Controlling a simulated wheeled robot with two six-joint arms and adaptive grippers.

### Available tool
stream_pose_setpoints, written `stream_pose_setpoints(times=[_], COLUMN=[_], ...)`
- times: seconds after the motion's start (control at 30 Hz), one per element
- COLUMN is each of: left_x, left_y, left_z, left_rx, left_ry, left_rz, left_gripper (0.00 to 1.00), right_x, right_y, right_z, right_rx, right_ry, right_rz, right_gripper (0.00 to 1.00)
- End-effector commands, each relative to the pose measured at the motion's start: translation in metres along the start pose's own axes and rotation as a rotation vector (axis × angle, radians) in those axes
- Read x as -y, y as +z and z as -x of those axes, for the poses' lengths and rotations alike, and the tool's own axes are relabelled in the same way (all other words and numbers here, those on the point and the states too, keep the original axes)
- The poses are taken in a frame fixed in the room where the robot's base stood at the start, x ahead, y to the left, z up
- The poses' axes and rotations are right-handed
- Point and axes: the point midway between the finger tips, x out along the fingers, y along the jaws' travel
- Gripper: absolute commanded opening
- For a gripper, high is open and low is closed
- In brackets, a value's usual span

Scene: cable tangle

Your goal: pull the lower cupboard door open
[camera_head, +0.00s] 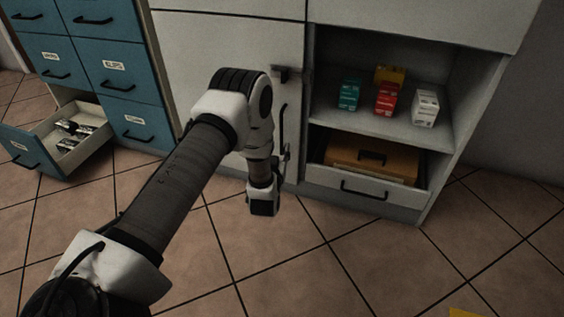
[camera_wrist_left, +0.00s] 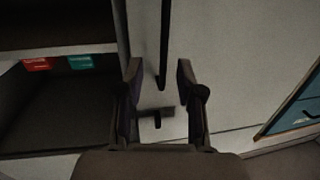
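The lower cupboard door (camera_head: 185,60) is a pale panel left of the open shelves and looks closed. Its dark vertical bar handle (camera_head: 283,125) is near its right edge. In the wrist view the handle (camera_wrist_left: 164,45) shows upside down, between the two fingers of my left gripper (camera_wrist_left: 158,70). The gripper is open, with one finger on either side of the bar in the picture; I cannot tell whether either touches it. In the head view my left arm's wrist mostly hides the gripper. A small dark latch (camera_head: 287,74) sits above the handle. My right gripper is not in view.
Right of the door, a shelf (camera_head: 350,121) holds several small boxes, with a tan case (camera_head: 345,158) in a compartment below. At left, a blue drawer cabinet (camera_head: 105,70) has a lower drawer (camera_head: 92,150) pulled out. The tiled floor (camera_head: 330,265) in front is mostly clear.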

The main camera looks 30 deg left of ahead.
Motion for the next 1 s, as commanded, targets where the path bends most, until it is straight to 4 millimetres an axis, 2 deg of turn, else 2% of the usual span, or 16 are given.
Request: stream_pose_setpoints(times=[0.03, 0.23, 0.5, 0.63, 0.83, 0.87, 0.93, 0.97, 1.0], left_x=[0.002, 0.005, 0.005, 0.006, 0.005, 0.005, 0.005, 0.005, 0.005], left_y=[0.008, 0.001, 0.000, -0.004, -0.005, -0.005, -0.005, -0.005, -0.005], left_z=[-0.006, -0.027, -0.076, -0.086, -0.086, -0.086, -0.086, -0.086, -0.086], left_rx=[-0.031, -0.060, -0.057, -0.054, -0.052, -0.052, -0.052, -0.052, -0.052], left_ry=[-0.009, -0.019, -0.017, -0.017, -0.016, -0.016, -0.016, -0.016, -0.016], left_rz=[0.003, 0.006, 0.006, 0.005, 0.004, 0.004, 0.004, 0.004, 0.004], left_gripper=[0.37, 0.37, 0.37, 0.37, 0.37, 0.30, 0.05, 0.00, 0.00], right_x=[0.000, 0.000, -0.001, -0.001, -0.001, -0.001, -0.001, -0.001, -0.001], right_y=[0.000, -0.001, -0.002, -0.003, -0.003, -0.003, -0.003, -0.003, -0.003], right_z=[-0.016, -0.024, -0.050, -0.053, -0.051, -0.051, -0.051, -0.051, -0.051], right_rx=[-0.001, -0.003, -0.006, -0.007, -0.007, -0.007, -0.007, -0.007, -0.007], right_ry=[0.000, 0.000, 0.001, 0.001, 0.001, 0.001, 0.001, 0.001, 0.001], right_rz=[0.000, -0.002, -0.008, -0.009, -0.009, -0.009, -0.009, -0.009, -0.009], right_gripper=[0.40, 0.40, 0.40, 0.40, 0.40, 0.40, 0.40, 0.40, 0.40])
